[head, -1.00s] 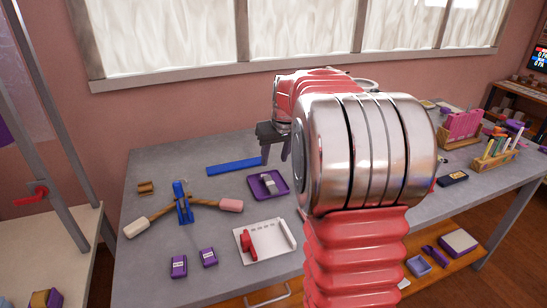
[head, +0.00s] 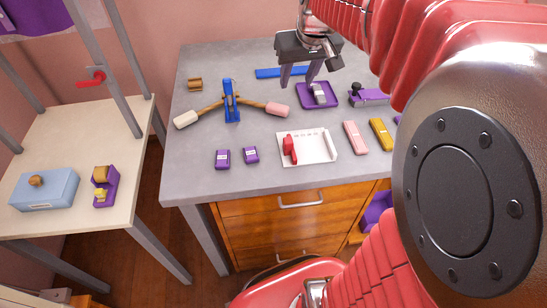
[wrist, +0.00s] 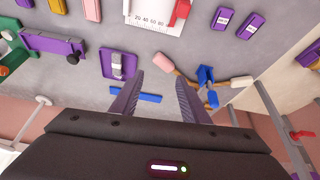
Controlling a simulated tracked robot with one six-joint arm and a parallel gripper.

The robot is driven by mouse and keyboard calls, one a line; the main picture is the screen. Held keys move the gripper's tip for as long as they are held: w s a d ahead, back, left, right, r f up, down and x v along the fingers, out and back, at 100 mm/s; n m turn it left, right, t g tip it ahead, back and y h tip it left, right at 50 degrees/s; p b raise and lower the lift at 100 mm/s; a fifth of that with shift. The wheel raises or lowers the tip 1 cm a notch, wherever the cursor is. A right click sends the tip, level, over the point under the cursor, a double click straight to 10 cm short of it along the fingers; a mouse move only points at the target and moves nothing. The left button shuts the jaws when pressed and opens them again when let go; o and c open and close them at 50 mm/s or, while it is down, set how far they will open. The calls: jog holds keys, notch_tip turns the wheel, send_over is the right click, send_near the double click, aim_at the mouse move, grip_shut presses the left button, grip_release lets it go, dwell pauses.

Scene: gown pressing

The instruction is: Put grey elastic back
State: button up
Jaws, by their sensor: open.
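A small grey piece (head: 319,95), which looks like the grey elastic, lies in a shallow purple tray (head: 305,103) on the grey table. It also shows in the wrist view (wrist: 118,60), inside the purple tray (wrist: 105,68). My gripper (head: 297,84) is open and empty, with its fingers pointing down near the tray's back left side. In the wrist view the tray sits left of my gripper (wrist: 158,82). Whether the fingertips are above or behind the tray is hard to tell.
A blue strip (head: 280,72) lies behind the tray. A blue stand (head: 231,105) with two padded arms is to the left. A white board with a red piece (head: 308,148), two purple blocks, a pink bar (head: 355,137) and a yellow bar (head: 381,134) lie in front.

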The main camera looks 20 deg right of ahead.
jog(key=s+a+f+n, duration=0.1)
jog(key=s+a+f, duration=0.1)
jog(key=s+a, duration=0.5)
jog(key=s+a+f, duration=0.2)
jog(key=s+a, duration=0.5)
jog(key=s, duration=0.5)
jog(key=shift+a+n+t+y, duration=0.15)
jog(key=shift+n+t+y, duration=0.25)
